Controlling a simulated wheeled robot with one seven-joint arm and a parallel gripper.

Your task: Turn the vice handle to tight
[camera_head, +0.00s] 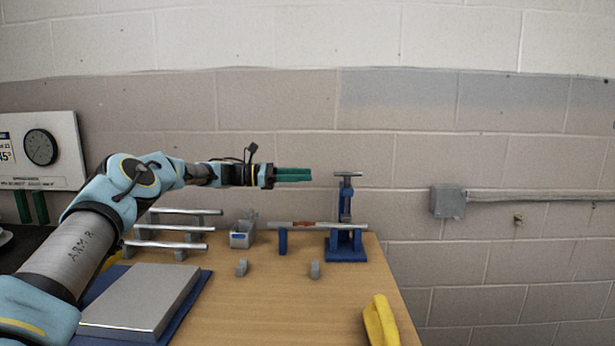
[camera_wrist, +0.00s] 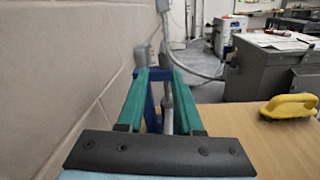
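The blue vice (camera_head: 346,243) stands upright at the back right of the wooden table. Its grey T-shaped handle (camera_head: 347,174) tops the vertical screw, with the bar lying roughly left to right. A metal rod (camera_head: 290,225) runs level through the vice. My gripper (camera_head: 310,175) points right at about the handle's height, its green fingertips a little left of the bar and apart from it. In the wrist view my gripper (camera_wrist: 158,74) has its fingers spread with nothing held. Blue parts of the vice (camera_wrist: 151,103) show between them; I cannot make out the handle there.
The wall lies close behind the vice, with a grey electrical box (camera_head: 447,201) to the right. A small grey bin (camera_head: 242,240) and a rack of rods (camera_head: 176,230) stand left. A yellow-handled tool (camera_head: 380,322) lies at the front right edge. Table front-centre is mostly clear.

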